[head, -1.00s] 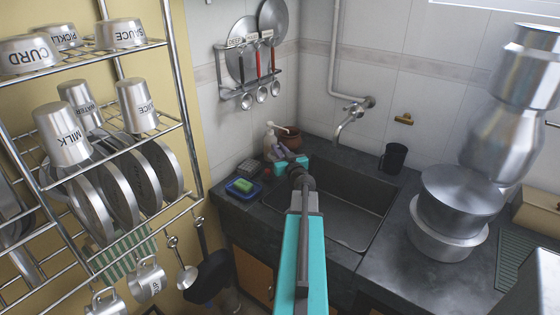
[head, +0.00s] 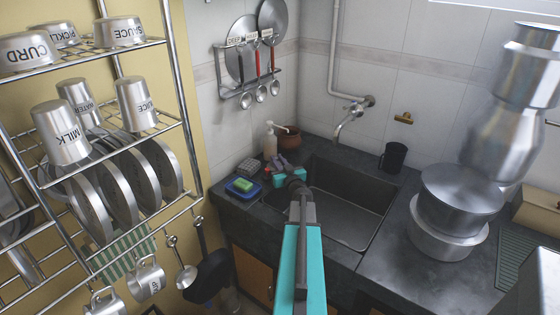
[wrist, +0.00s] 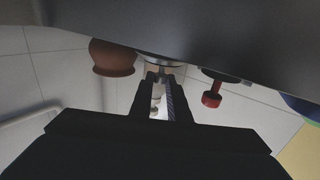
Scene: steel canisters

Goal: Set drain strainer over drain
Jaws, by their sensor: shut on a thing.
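My gripper (head: 281,165) is at the back left edge of the sink, by the soap dispenser. In the wrist view its dark fingers (wrist: 160,78) are close together. A small silvery, round-rimmed piece (wrist: 161,59) shows at the fingertips, partly hidden by them. It looks like the drain strainer, but it is too small to be sure. The dark sink basin (head: 352,205) lies right of the gripper. I cannot make out the drain in its floor.
A soap dispenser (head: 269,145) and brown pot (head: 290,138) stand behind the gripper. A blue dish with a green sponge (head: 243,185) is to its left. The tap (head: 350,118) hangs above the sink; a black mug (head: 393,156) and steel pots (head: 450,215) stand right.

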